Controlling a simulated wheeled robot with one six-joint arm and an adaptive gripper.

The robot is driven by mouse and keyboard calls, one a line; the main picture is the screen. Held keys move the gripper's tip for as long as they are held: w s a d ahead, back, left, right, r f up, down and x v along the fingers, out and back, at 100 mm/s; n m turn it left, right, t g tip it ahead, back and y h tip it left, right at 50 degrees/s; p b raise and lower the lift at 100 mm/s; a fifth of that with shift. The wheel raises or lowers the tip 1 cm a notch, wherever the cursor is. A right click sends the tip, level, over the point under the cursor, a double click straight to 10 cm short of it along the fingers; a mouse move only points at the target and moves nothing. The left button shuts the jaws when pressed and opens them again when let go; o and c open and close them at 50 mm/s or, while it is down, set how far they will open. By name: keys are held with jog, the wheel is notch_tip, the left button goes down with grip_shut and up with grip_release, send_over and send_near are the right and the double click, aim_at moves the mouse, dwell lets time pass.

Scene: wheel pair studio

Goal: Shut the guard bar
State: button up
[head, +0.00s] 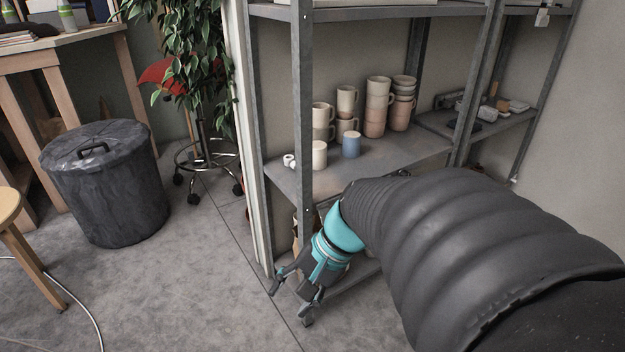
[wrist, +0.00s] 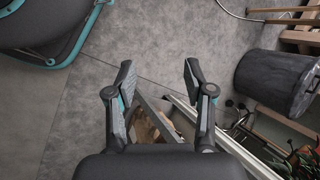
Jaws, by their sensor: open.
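No guard bar can be made out for certain in either view. My gripper (head: 290,306) is low in front of the grey metal shelf rack (head: 304,130), by the foot of its front left post. It points down towards the floor. My arm hides much of the rack's lower part and right side in the head view.
Several stacked mugs (head: 378,105) stand on the middle shelf, with a blue cup (head: 351,144) near its front. A dark lidded bin (head: 108,190), a wheeled stool (head: 205,165) and a leafy plant (head: 195,45) are to the left. The floor (head: 185,290) left of my gripper is mostly clear.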

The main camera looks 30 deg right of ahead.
jog(key=w+d+f+m+t+y, duration=0.1)
jog(key=w+d+m+t, duration=0.4)
jog(key=d+m, duration=0.45)
jog(key=w+d+f+m+t+y, duration=0.1)
jog(key=w+d+f+m+t, duration=0.15)
jog(key=d+m+t, duration=0.5)
jog(key=s+d+f+m+t+h, duration=0.25)
jog(key=d+m+h, duration=0.5)
jog(key=d, duration=0.75)
jog(key=w+a+p, duration=0.1)
jog(key=w, duration=1.1)
jog(key=shift+w+r+m+t+y, duration=0.2)
jog(key=shift+w+m+t+y, duration=0.05)
jog(key=shift+m+t+y, duration=0.2)
jog(key=shift+a, duration=0.1)
grip_shut()
